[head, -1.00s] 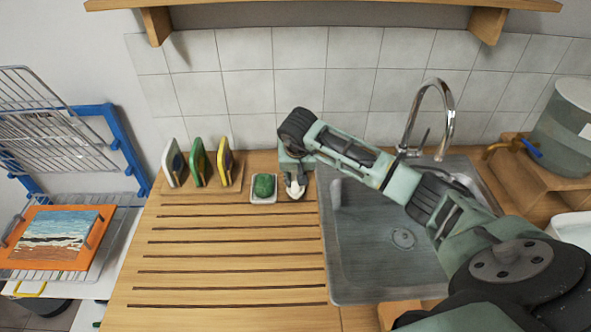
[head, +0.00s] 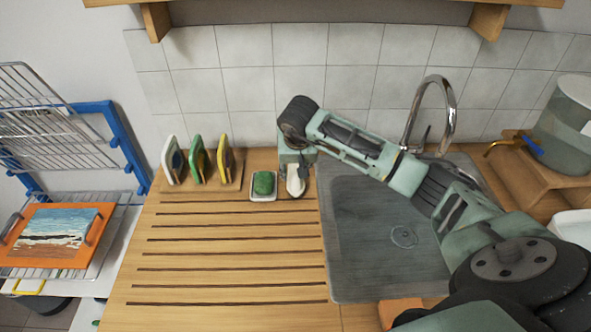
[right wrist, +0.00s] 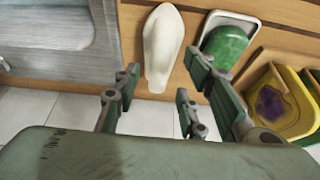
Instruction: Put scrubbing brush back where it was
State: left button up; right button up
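The scrubbing brush, as I take it, is the long white piece (head: 296,186) on the counter beside the sink's left edge. In the right wrist view the white piece (right wrist: 162,48) lies lengthwise, with its lower end between and beyond the fingertips. My right gripper (head: 294,166) is above its far end; in the right wrist view its fingers (right wrist: 161,72) are open, with gaps on both sides of the piece. The underside of the piece is hidden. My left gripper is not in view.
A green block in a white dish (head: 263,197) stands close left of the brush. A wooden holder (head: 202,185) with several coloured sponges stands farther left. The sink (head: 385,270) and tap (head: 450,115) are right, the tiled wall (head: 298,85) behind. The grooved counter (head: 230,245) in front is clear.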

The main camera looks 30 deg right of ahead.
jog(key=b+v, duration=0.1)
jog(key=v, duration=0.8)
jog(key=shift+r+b, duration=0.2)
jog(key=shift+b, duration=0.2)
